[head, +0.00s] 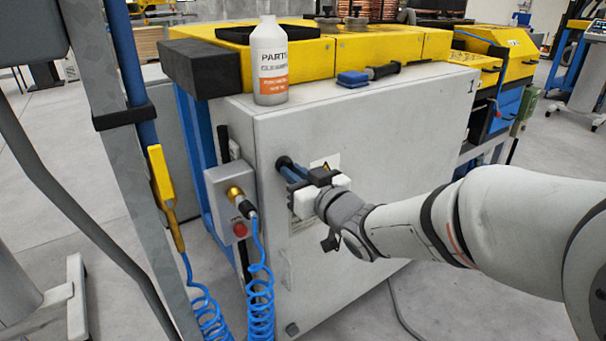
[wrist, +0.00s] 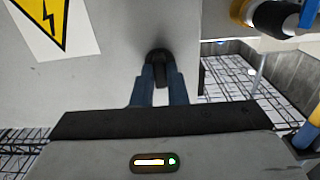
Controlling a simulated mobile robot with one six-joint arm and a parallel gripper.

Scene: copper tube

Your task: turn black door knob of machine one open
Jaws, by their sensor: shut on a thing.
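The black door knob (wrist: 158,57) is on the light grey door (head: 375,140) of machine one, near its left edge. In the wrist view the knob sits upright at the tips of my gripper (wrist: 160,75), with one blue-grey finger on each side of it. My gripper (head: 290,170) is shut on the knob, and its fingers reach to the door from the right in the head view. The fingers hide part of the knob. The door looks closed against the cabinet.
A yellow warning sign (wrist: 45,20) is near the knob.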

